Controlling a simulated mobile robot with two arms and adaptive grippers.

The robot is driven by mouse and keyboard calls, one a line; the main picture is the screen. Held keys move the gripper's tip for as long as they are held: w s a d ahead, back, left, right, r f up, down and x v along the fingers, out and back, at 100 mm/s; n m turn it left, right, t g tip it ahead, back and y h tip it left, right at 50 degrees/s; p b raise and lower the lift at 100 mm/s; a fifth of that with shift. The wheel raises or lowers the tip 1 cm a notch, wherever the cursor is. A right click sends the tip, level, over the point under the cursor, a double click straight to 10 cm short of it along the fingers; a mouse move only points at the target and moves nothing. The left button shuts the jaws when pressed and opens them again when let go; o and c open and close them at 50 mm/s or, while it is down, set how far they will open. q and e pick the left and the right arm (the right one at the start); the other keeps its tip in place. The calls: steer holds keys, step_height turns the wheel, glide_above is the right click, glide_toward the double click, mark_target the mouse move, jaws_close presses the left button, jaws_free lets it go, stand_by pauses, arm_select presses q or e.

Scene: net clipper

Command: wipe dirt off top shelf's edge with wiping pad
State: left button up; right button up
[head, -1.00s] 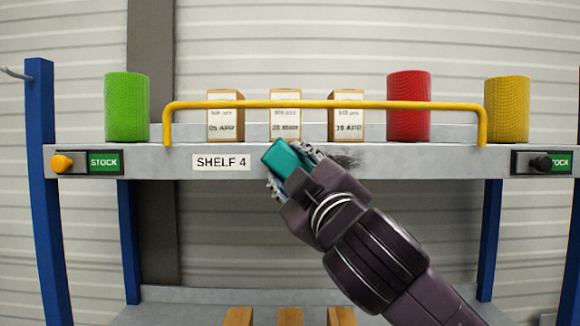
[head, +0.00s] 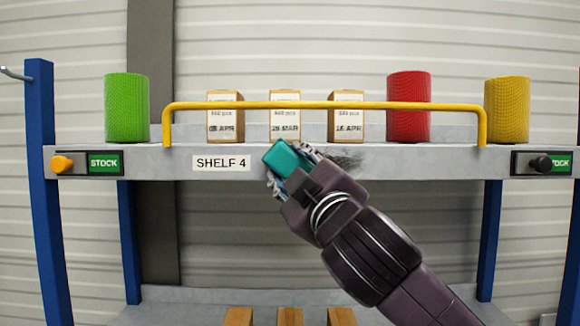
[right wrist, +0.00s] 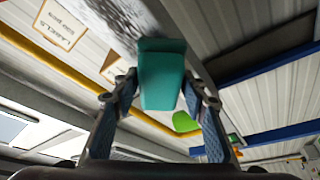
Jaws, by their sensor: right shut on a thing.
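The top shelf (head: 400,161) is grey, with a white SHELF 4 label on its front edge. A dark smudge of dirt (head: 345,161) shows on that edge, just right of my gripper and partly hidden behind it. My right gripper (head: 290,165) is shut on the teal wiping pad (head: 281,158) and holds it in front of the edge, left of the dirt. In the right wrist view the pad (right wrist: 162,75) sits between both fingers, and a dark speckled patch shows beyond it. I cannot tell whether the pad touches the edge. My left gripper is not in view.
A yellow rail (head: 320,105) runs above the shelf front. Behind it stand several small boxes and a red roll (head: 408,110); a green roll (head: 126,108) and a yellow roll (head: 507,110) stand outside it. STOCK panels with knobs (head: 62,164) sit at both ends.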

steer(key=shift+w, duration=0.2)
steer(key=shift+d, duration=0.1)
steer(key=shift+d, duration=1.75)
steer(key=shift+d+p, duration=0.45)
steer(key=shift+d, duration=4.8)
steer(key=shift+a+p, duration=0.5)
steer(key=shift+a, duration=1.4)
steer(key=shift+a, duration=0.1)
